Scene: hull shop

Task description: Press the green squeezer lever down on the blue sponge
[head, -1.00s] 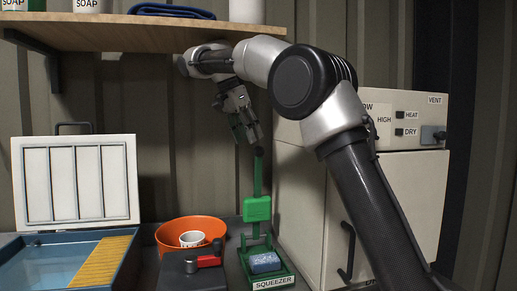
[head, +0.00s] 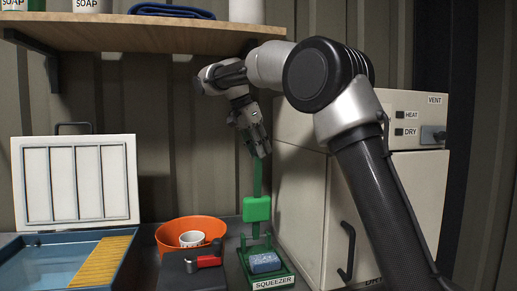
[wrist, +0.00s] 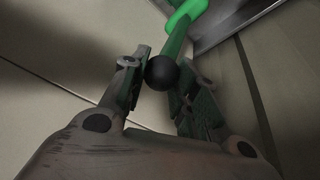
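The green squeezer (head: 257,209) stands upright on the bench, its lever (head: 257,178) raised. The lever ends in a black ball knob, which shows in the wrist view (wrist: 162,72); the head view hides it behind my fingers. The blue sponge (head: 265,263) lies on the squeezer's base, below the green press block. My gripper (head: 262,152) is at the top of the lever, pointing down. In the wrist view my fingers (wrist: 167,78) are apart, with the knob between them. I cannot tell whether they touch it.
A white cabinet (head: 307,205) stands close on the right. An orange bowl (head: 205,226) with a white cup (head: 192,239) and a dark box with a red handle (head: 207,261) are on the left. A blue open basin (head: 50,265) is further left. A wooden shelf (head: 150,35) hangs above.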

